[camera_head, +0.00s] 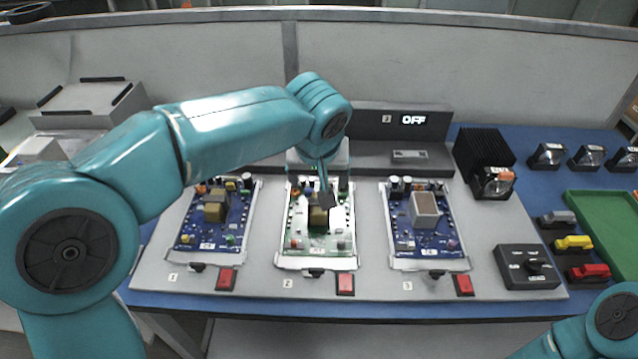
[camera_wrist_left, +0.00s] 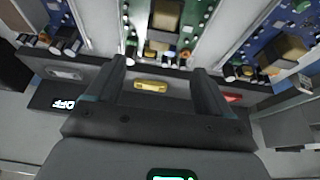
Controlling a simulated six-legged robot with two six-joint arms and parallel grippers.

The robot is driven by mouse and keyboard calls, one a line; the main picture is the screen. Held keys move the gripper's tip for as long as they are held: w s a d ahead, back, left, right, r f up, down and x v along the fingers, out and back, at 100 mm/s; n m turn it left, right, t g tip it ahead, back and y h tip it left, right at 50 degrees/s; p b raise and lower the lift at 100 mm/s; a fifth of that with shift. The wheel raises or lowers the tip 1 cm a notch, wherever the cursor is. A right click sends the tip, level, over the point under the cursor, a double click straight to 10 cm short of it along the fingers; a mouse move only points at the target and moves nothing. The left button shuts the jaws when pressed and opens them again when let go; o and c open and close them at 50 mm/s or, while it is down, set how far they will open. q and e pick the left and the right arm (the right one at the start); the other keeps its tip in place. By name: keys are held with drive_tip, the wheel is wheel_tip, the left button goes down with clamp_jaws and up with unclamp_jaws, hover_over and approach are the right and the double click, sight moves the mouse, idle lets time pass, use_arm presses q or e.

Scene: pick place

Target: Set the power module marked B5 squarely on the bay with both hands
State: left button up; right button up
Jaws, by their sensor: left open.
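No B5 mark is legible, so I cannot tell which thing is the power module. Three circuit boards sit in numbered places on a grey panel (camera_head: 262,283): a blue one (camera_head: 236,225) at 1, a green one (camera_head: 292,243) at 2 and a blue one (camera_head: 404,235) at 3. My left gripper (camera_head: 327,197) is over the green board, partly hiding its brown block. In the left wrist view my left gripper (camera_wrist_left: 160,75) is open with nothing between its fingers; the green board (camera_wrist_left: 190,22) lies beyond. My right arm enters at lower right, its gripper outside the frame.
A dark console (camera_head: 435,160) with an OFF display (camera_head: 413,120) stands behind the boards. A black finned block (camera_head: 483,150) is at right, with a black knob box (camera_head: 527,266), small coloured blocks (camera_head: 573,243) and a green tray (camera_head: 603,225). Red buttons (camera_head: 345,284) line the front.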

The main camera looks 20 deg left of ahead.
use_arm(q)
drive_tip(key=v, duration=0.3)
drive_tip(key=shift+r, duration=0.1)
idle(0.4)
